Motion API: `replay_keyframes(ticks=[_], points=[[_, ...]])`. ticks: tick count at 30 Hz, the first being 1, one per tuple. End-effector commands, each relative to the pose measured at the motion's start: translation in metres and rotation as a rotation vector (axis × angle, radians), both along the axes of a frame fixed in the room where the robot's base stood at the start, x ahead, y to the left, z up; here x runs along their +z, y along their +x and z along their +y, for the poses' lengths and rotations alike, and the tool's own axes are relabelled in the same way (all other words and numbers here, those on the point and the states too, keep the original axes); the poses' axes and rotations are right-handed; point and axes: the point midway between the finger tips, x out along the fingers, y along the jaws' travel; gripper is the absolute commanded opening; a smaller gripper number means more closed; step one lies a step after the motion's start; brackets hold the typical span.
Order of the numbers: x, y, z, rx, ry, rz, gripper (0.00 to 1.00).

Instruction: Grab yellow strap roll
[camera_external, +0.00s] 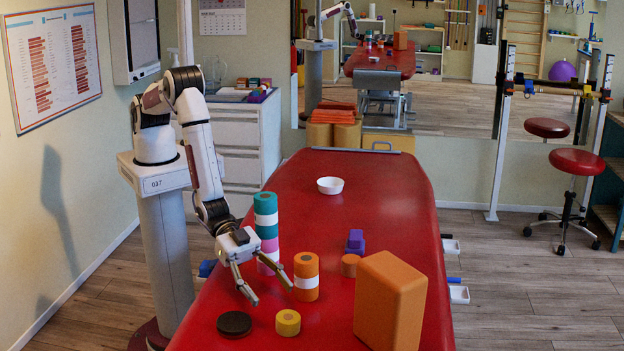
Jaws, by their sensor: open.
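The yellow strap roll (288,322) is a short cylinder lying flat on the red treatment table (300,176), near its front end. My gripper (272,293) is open with its two fingers spread and pointing down toward the front. It is above and slightly behind the yellow roll, with nothing between the fingers. The right fingertip shows close to the orange rolls (306,276); I cannot tell whether they touch.
A dark round disc (234,323) lies left of the yellow roll. A tall stack of teal, pink and white rolls (266,222) stands behind my gripper. A large orange block (390,302), a small orange roll (350,265) and purple-blue blocks (355,242) are to the right. A white bowl (330,185) sits farther back.

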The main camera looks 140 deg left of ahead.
Motion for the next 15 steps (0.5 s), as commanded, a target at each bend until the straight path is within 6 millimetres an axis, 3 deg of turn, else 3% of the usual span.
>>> replay_keyframes(ticks=[15], points=[[-0.008, 0.018, 0.001, 0.000, 0.000, 0.000, 0.57]])
